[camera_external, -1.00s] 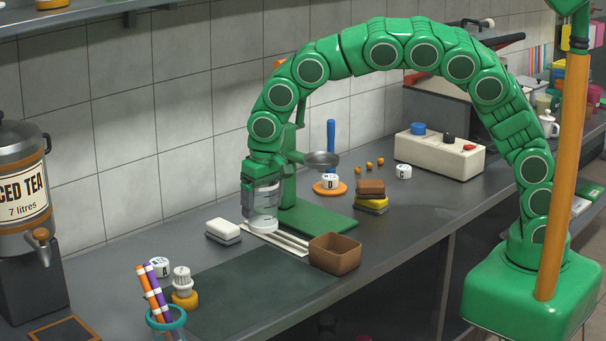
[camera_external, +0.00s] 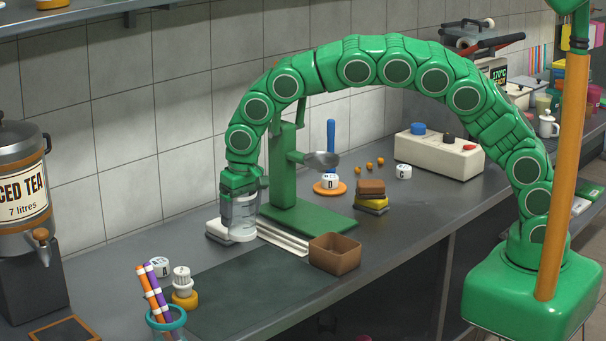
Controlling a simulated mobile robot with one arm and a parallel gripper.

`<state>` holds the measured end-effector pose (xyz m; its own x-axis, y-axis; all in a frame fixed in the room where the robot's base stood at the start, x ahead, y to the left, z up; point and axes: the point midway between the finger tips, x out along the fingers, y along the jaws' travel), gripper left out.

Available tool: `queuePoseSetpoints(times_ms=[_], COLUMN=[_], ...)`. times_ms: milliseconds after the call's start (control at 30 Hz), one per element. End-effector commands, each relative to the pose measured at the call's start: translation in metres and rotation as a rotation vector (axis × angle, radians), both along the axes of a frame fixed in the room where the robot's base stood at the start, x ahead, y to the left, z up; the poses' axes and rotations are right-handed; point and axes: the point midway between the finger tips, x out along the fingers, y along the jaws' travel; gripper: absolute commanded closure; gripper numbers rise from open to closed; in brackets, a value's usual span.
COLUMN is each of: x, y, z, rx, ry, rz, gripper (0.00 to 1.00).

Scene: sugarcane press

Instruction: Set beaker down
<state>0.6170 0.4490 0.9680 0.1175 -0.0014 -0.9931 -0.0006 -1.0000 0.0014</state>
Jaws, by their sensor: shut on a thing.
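The beaker hangs low by the counter, in front of the white and grey block (camera_external: 215,231) and left of the white slatted strips (camera_external: 283,238). It partly covers the block. I cannot tell whether its base touches the counter.
A brown open box (camera_external: 334,254) stands at the front right. A dark mat (camera_external: 250,292) lies bare in front. A jar of pens (camera_external: 166,320) and a white-and-yellow piece (camera_external: 184,288) are front left.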

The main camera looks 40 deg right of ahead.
Motion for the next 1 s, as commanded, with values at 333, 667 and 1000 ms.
queuePoseSetpoints(times_ms=[333,667,1000], x=[0.025,0.045,0.053], y=[0.019,0.033,0.039], z=[-0.024,-0.052,-0.063], rx=[0.001,0.002,0.002], ry=[0.000,-0.001,-0.004], rz=[0.001,0.000,0.001], gripper=[0.51,0.51,0.51])
